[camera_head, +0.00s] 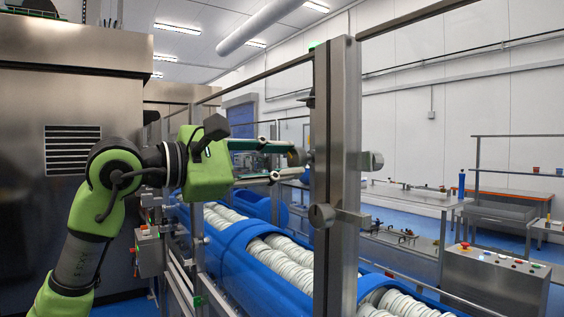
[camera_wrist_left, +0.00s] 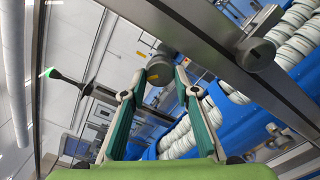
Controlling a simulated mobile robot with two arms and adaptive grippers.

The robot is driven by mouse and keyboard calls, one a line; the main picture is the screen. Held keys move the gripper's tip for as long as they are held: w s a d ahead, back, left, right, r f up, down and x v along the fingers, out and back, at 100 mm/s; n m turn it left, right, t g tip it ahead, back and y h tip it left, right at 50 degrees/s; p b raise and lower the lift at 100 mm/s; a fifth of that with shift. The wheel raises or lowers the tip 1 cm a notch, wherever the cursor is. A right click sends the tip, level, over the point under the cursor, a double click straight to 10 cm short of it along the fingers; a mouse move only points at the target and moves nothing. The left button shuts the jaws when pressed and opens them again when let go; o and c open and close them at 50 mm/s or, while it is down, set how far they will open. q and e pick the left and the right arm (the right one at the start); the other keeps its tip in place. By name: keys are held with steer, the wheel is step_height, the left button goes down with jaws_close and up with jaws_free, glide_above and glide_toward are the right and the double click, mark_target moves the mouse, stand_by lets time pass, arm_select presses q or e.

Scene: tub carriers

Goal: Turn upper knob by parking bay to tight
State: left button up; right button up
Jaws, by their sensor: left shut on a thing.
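The upper knob (camera_head: 297,157) is a dark round knob on the left side of a steel post (camera_head: 337,120). My left gripper (camera_head: 285,162) reaches in from the left with its two green fingers around this knob. In the left wrist view the upper knob (camera_wrist_left: 160,69) sits between the fingertips (camera_wrist_left: 158,76), and the gripper is shut on it. The knob's marking and angle cannot be read. A lower knob (camera_head: 321,215) stands free on the same post; it also shows in the left wrist view (camera_wrist_left: 255,54). My right gripper is not in view.
Blue tub carriers (camera_head: 240,247) with stacked white rings run behind the post. A rail frame and a small control box (camera_head: 150,252) stand beside my left arm. A control console (camera_head: 495,280) and benches stand at the right.

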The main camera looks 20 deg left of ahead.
arm_select(q)
steer(key=m, duration=0.5)
steer(key=shift+r+m, duration=0.1)
steer(key=shift+m, duration=2.4)
steer(key=o, duration=1.1)
steer(key=v, duration=1.2)
